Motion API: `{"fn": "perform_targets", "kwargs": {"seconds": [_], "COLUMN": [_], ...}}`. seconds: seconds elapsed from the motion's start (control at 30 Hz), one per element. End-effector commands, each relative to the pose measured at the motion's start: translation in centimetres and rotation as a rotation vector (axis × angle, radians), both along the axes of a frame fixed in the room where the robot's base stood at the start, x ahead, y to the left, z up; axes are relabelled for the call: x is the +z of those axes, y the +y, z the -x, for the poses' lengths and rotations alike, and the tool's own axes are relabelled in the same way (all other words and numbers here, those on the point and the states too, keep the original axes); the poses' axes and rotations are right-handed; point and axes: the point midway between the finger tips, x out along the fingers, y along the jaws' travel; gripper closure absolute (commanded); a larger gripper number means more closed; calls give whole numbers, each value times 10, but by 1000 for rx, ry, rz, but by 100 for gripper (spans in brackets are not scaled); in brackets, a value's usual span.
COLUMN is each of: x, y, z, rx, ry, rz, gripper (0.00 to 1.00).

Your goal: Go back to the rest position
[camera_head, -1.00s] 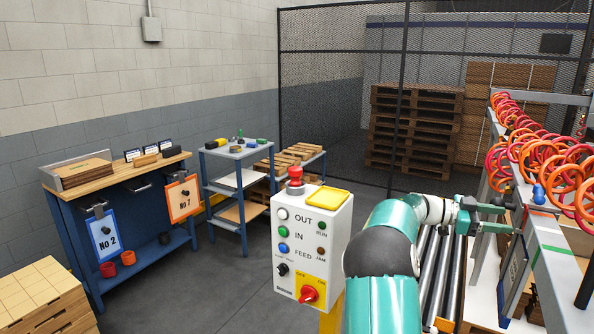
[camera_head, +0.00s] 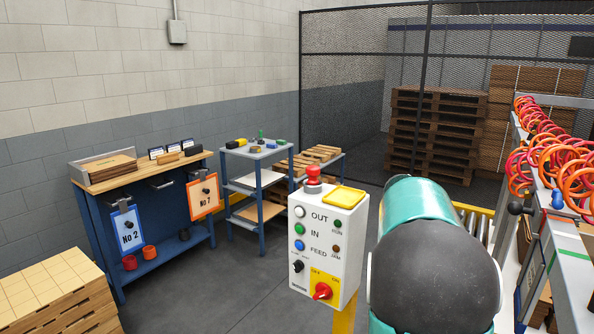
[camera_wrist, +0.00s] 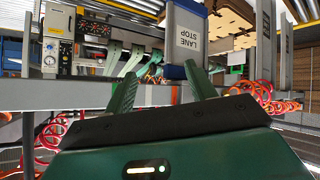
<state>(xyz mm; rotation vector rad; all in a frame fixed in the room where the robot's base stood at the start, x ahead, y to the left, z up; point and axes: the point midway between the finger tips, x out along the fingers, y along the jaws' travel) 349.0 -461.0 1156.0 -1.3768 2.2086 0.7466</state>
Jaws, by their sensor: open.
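My gripper (camera_wrist: 160,88) shows in the wrist view as two green fingers spread apart, with nothing held between them. A blue flap with a white LANE STOP label (camera_wrist: 190,40) shows beyond the fingertips; the exact gap to it cannot be told. In the head view my teal arm with its dark round joint fills the lower right, and my gripper is hidden behind it. A dark knob (camera_head: 515,207) and a blue knob (camera_head: 558,200) show on the grey machine rail at the right.
A white control box (camera_head: 322,245) with a red stop button (camera_head: 313,178) stands close left of my arm. Red and orange coiled hoses (camera_head: 560,150) hang along the rail. A workbench (camera_head: 130,178) and blue trolley (camera_head: 255,150) stand farther left. Grey floor between is clear.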

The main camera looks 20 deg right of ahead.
Motion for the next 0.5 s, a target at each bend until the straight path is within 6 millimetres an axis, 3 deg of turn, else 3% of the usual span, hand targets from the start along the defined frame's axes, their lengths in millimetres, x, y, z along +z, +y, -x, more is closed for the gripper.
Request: {"fn": "perform_targets", "kwargs": {"seconds": [0.03,0.27,0.5], "x": [0,-8,-15], "y": [27,146,275], "z": [-5,-19,-9], "rx": [83,508,1003], "ry": [-14,-31,-23], "rz": [-72,-350,-522], "gripper": [44,44,44]}}
